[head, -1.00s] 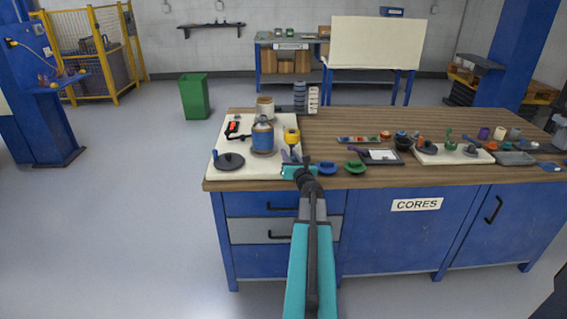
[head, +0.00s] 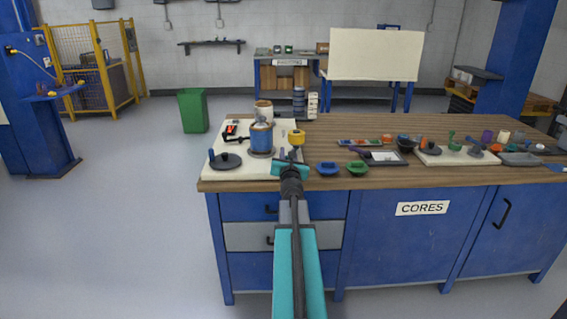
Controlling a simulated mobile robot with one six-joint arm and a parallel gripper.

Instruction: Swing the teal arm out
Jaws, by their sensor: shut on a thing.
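My gripper (head: 291,157) is over the near edge of the cream mat, at the left of the bench. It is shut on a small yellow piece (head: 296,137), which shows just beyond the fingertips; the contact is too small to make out. The only teal arm I see is my own (head: 300,272), reaching up from the bottom of the picture. A blue can (head: 261,140) stands on the cream mat (head: 262,172), just left of the yellow piece.
A dark round lid (head: 226,161) and an orange-and-black tool (head: 231,129) lie left. Blue (head: 327,168) and green (head: 357,167) dishes sit close right of my gripper. Several small parts crowd the right of the bench (head: 420,178).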

